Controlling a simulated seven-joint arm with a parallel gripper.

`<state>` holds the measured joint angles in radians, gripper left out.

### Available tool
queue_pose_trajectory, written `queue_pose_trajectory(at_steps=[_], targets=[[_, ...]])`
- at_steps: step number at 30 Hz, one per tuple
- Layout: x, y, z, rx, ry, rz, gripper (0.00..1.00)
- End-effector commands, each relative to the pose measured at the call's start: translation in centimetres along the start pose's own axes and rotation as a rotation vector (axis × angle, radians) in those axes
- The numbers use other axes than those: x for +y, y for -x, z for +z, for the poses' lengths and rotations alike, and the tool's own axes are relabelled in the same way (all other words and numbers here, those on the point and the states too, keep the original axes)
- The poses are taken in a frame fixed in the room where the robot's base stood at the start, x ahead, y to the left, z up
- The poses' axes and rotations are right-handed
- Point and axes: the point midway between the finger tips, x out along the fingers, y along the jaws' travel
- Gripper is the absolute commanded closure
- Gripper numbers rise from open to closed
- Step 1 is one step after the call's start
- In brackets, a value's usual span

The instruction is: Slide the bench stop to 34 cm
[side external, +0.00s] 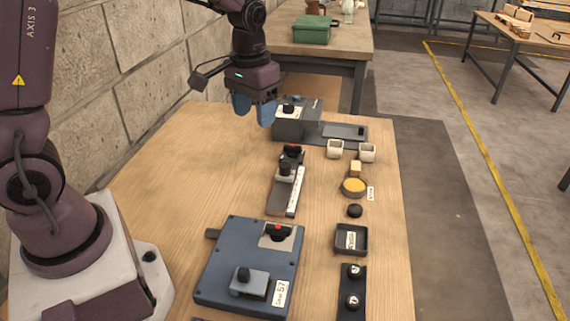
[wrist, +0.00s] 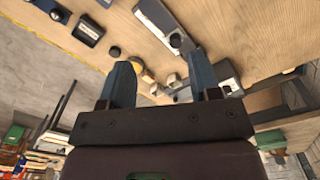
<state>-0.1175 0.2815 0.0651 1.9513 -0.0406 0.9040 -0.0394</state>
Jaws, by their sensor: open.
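The likely bench stop is a short grey slider with a dark knob (side external: 286,169) on a dark rail (side external: 279,198) with a white scale strip along its right side. The scale's figures are too small to read. My gripper (side external: 253,115) is open and empty, above the table, beyond and left of the rail's far end. Its blue fingers also show in the wrist view (wrist: 162,62).
A grey device (side external: 290,127) stands close right of my gripper. A blue box (side external: 250,262) is nearer. The table's left is clear.

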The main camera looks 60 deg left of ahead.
Motion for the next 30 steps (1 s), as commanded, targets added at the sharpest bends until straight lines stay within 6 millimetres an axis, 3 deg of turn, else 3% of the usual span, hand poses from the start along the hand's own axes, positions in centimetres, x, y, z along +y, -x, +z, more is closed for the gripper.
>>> queue_pose_trajectory(at_steps=[3, 7, 10, 13, 20, 30], targets=[[-1.0, -4.0, -3.5, -0.053, 0.052, -0.012, 0.43], [-1.8, -7.2, -6.6, -0.07, 0.098, -0.021, 0.43], [-2.0, -8.2, -8.7, -0.053, 0.121, -0.024, 0.43], [-1.9, -7.2, -10.3, -0.01, 0.135, -0.018, 0.43], [-1.9, -9.3, -10.4, -0.007, 0.15, -0.015, 0.43], [-2.0, -16.3, -10.3, -0.008, 0.15, -0.015, 0.43]])
